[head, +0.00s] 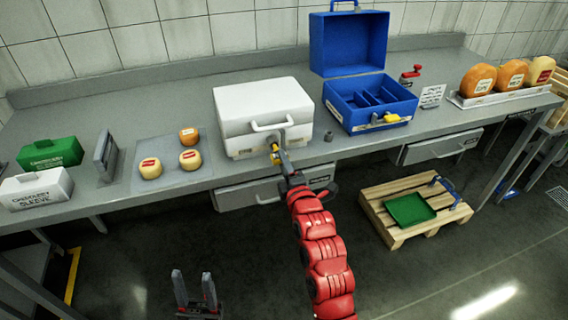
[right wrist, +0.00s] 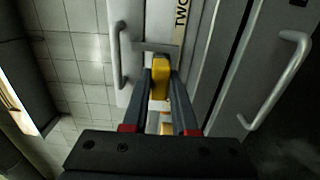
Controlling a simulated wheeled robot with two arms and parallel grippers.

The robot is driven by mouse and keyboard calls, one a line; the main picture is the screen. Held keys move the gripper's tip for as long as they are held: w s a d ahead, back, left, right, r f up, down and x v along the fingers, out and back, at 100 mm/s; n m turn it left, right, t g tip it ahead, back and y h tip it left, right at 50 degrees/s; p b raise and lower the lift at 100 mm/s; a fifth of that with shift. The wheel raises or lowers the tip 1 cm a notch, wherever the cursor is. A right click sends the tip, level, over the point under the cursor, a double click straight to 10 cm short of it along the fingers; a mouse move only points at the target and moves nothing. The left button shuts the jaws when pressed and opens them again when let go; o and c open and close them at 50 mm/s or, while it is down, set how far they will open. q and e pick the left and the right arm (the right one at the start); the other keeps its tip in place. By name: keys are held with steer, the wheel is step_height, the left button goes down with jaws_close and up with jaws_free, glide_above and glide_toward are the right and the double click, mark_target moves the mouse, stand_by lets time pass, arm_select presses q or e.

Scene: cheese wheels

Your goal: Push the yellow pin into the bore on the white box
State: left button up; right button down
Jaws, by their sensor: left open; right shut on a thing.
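The white box (head: 264,108) stands shut on the bench, with a handle on its front. My right gripper (head: 276,153) is at the lower front of the box. In the right wrist view its fingers (right wrist: 160,82) are shut on the yellow pin (right wrist: 160,66), whose far end is close to the box front (right wrist: 188,50). I cannot tell whether the pin touches the box or is in the bore; the bore is hidden. The yellow pin also shows small in the head view (head: 274,148). My left gripper (head: 195,292) is open and empty, low in front of the bench.
An open blue case (head: 342,118) with a yellow latch stands right of the box. Small cheeses (head: 190,160) on a mat (head: 160,183) lie left. A drawer (head: 240,197) with a handle is below the bench top.

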steer(key=shift+b+x, duration=0.6)
steer(key=shift+x, duration=0.75)
steer(key=c, duration=0.6)
jaws_free()
steer(key=p+v, duration=0.2)
steer(key=v, duration=1.5)
steer(key=shift+s+d+p, duration=0.1)
steer(key=shift+p, duration=0.25)
